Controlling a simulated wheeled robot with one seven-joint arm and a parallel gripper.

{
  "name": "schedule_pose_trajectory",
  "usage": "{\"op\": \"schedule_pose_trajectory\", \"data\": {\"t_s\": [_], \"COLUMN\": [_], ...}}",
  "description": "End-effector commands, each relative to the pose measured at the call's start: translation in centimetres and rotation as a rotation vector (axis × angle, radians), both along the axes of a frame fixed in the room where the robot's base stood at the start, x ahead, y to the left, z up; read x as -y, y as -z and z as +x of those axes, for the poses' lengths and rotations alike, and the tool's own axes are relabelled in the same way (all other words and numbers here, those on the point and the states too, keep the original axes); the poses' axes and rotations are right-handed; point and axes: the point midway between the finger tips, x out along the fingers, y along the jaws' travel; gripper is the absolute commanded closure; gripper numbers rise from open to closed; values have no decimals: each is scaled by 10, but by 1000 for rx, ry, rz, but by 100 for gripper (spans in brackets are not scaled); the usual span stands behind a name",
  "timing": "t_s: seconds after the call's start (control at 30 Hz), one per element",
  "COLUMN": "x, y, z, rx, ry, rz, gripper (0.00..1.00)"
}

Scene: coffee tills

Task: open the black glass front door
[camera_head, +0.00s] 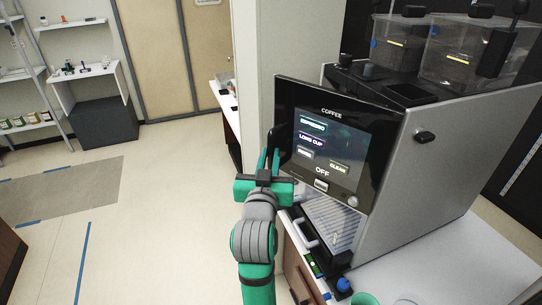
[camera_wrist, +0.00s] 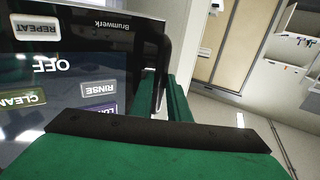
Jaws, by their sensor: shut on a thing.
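The black glass front door (camera_head: 375,125) is on the coffee machine (camera_head: 436,185) at the right in the head view. It carries a lit touch panel reading COFFEE and OFF. Its left edge stands out past the machine's body, so it looks ajar; how far I cannot tell. A dark handle (camera_head: 271,137) runs along that left edge. My green gripper (camera_head: 268,160) is shut on the handle. In the wrist view the door (camera_wrist: 120,50) is upside down on the left, and the green fingers (camera_wrist: 165,98) are around the dark handle (camera_wrist: 163,50). The fingertips' contact is partly hidden.
Two clear bean hoppers (camera_head: 455,50) top the machine. The drip tray (camera_head: 330,222) sits below the door. The white counter (camera_head: 440,262) holds small items near its front edge. A pale pillar (camera_head: 285,50) stands behind. The floor (camera_head: 165,200) to the left is clear.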

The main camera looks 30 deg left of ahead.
Motion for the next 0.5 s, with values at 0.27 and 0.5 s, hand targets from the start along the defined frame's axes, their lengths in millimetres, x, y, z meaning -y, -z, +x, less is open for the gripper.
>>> {"op": "schedule_pose_trajectory", "data": {"t_s": [0.27, 0.5], "x": [6, 10], "y": [-1, -1], "z": [-10, -32], "rx": [3, 3], "ry": [8, 8], "rz": [1, 1], "gripper": [100, 100]}}
